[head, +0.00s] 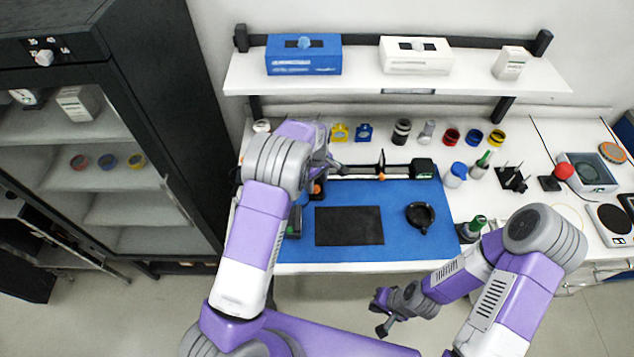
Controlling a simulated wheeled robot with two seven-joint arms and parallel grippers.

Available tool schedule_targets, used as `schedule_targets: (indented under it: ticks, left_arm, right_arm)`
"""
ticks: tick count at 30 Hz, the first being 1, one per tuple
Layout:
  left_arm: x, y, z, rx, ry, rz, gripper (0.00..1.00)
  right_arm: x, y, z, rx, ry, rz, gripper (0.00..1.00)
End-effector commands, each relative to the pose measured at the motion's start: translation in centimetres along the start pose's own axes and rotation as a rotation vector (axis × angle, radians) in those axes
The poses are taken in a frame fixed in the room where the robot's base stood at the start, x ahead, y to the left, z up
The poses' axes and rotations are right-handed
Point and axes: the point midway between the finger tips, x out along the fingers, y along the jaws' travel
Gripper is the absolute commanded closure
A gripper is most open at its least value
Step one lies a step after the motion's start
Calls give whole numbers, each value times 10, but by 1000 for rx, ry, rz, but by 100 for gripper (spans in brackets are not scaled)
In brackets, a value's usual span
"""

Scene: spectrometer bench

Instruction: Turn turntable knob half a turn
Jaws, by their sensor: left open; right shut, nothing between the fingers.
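My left arm reaches over the left side of the blue mat (398,250). My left gripper (328,163) is open at the left end of a dark rail (375,173) at the back of the mat. A small black and orange part (318,188) shows just below that gripper. I cannot make out the turntable knob; the arm covers much of that area. I cannot tell whether the gripper touches anything. My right gripper (382,314) is shut and empty, in front of the bench's front edge.
A black pad (349,226) and a round black dish-like part (420,216) lie on the mat. Several colored jars stand behind it, including a red one (451,137). A blue-capped white bottle (456,174) stands to the right. A shelf (400,75) overhangs the back; a dark cabinet (165,130) stands left.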

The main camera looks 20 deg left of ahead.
Motion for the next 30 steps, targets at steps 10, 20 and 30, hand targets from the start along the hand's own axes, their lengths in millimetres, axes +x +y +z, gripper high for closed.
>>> schedule_targets:
  ticks: [10, 20, 30]
  left_arm:
    - [30, 0, 0, 0, 1, 1, 48]
    - [30, 0, 0, 0, 1, 1, 66]
    - [29, 0, 0, 1, 1, 1, 100]
  right_arm:
    - [-1, -1, 0, 0, 1, 0, 100]
    - [-1, -1, 0, 0, 1, 0, 100]
    - [-1, -1, 0, 0, 1, 0, 100]
